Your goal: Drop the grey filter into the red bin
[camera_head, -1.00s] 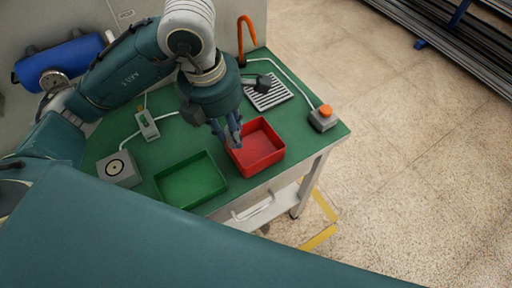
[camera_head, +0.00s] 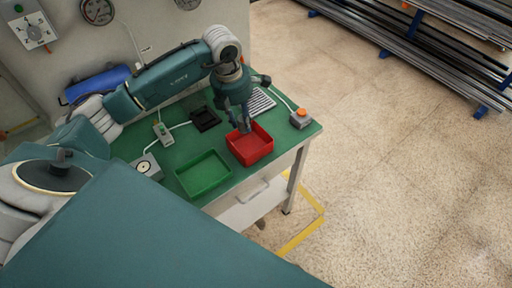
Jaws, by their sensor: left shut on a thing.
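The red bin (camera_head: 262,153) is an open box on the green table top, near its front edge. My left gripper (camera_head: 242,128) points down over the bin's back left part, with its fingertips at about the height of the rim. It is shut on a small grey thing, likely the grey filter, mostly hidden by the fingers. I cannot tell whether it touches the bin. My right gripper is out of view.
A green tray (camera_head: 203,174) stands left of the red bin. A black holder (camera_head: 205,118), a striped grille (camera_head: 262,101), and a grey box with an orange button (camera_head: 300,118) are on the table (camera_head: 235,187).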

